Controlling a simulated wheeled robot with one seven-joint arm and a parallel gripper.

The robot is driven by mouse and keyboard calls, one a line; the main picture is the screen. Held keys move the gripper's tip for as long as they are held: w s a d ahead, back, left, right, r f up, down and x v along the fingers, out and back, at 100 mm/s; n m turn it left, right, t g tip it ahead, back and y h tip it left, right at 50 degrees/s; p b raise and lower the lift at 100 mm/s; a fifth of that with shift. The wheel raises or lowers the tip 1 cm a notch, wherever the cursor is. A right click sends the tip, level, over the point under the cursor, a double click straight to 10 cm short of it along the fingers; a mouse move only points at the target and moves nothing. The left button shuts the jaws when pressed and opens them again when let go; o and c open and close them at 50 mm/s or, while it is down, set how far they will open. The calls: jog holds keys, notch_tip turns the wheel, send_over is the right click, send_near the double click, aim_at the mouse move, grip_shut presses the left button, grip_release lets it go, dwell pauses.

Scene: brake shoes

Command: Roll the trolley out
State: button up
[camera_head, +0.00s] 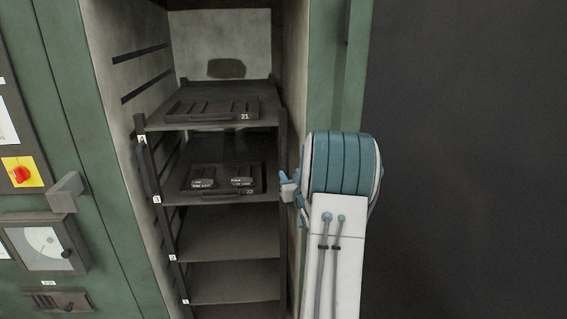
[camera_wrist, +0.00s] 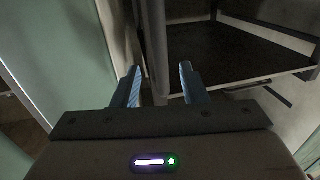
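The trolley (camera_head: 228,235) is a dark metal rack with several numbered shelves. It stands inside a tall green cabinet. My gripper (camera_head: 288,188) is at the trolley's front right post (camera_head: 282,150), about level with the shelf marked 3. In the wrist view my two blue fingers (camera_wrist: 160,70) are apart. The dark post (camera_wrist: 155,40) shows in the gap between them, closer to the left finger. I cannot tell whether the fingers touch it. My arm hides part of the cabinet's right side.
A tray marked 21 (camera_head: 190,108) lies on the top shelf. A tray marked 22 (camera_head: 215,193) with two small labelled parts lies on the shelf below. The cabinet walls (camera_head: 125,125) flank the trolley closely. A dark panel (camera_head: 470,150) fills the right side.

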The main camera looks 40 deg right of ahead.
aim_at(285, 166)
jog(key=p+x, duration=0.2)
jog(key=x, duration=0.6)
jog(key=shift+w, duration=0.1)
grip_shut()
jog(key=shift+f, duration=0.15)
